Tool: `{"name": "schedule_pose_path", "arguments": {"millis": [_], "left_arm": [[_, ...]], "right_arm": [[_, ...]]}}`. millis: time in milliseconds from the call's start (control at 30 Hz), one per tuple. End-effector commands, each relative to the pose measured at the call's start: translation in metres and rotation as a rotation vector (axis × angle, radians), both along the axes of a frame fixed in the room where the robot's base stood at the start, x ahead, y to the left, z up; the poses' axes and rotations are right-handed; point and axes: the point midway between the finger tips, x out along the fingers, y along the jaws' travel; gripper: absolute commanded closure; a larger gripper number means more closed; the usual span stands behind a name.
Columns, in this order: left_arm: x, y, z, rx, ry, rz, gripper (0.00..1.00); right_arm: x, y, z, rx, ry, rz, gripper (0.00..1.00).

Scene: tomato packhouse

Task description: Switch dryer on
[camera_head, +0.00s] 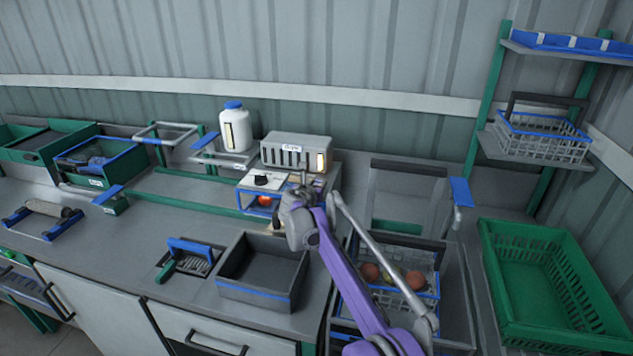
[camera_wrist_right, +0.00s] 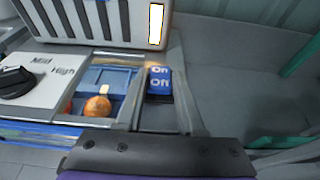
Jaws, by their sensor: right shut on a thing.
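The dryer (camera_head: 296,152) is a grey slatted box at the back of the bench; its lower part also shows in the right wrist view (camera_wrist_right: 75,22). A bright strip with an orange edge (camera_wrist_right: 156,24) is on its right front. Below the dryer is a blue rocker switch (camera_wrist_right: 158,81) marked On above Off; its tilt is hard to read. My right gripper (camera_head: 303,180) reaches up to it, with its fingers around the switch; the contact is partly hidden. A black knob (camera_wrist_right: 14,85) with Mid and High marks is left of the switch. My left gripper is not in view.
An orange-red tomato (camera_wrist_right: 97,107) lies in a blue recess between knob and switch. A dark tray (camera_head: 258,294) stands on the bench left of my right arm. A white bottle (camera_head: 236,130) is left of the dryer. A green crate (camera_head: 548,232) is at right.

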Motion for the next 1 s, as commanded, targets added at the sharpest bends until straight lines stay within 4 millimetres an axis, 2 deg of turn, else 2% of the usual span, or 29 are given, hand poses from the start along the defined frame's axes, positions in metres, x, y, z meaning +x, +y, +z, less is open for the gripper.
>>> {"name": "schedule_pose_path", "arguments": {"millis": [33,200,600,633,700,800,1000], "left_arm": [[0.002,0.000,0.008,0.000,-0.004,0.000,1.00],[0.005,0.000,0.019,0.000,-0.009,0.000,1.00],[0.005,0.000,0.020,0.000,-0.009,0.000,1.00],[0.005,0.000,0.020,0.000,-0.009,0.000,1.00],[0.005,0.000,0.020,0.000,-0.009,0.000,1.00],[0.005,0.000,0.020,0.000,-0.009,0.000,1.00],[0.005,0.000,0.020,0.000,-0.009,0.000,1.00]], "right_arm": [[0.001,-0.002,0.006,0.010,0.026,-0.003,1.00],[0.002,-0.002,0.006,0.032,0.096,-0.002,1.00],[0.002,-0.001,0.003,0.038,0.116,0.000,1.00],[0.002,-0.001,0.003,0.038,0.116,0.000,0.59],[0.002,-0.001,0.003,0.038,0.116,0.001,0.46],[0.002,-0.001,0.003,0.038,0.116,0.001,0.32],[0.002,-0.001,0.003,0.038,0.116,0.001,0.32]]}}
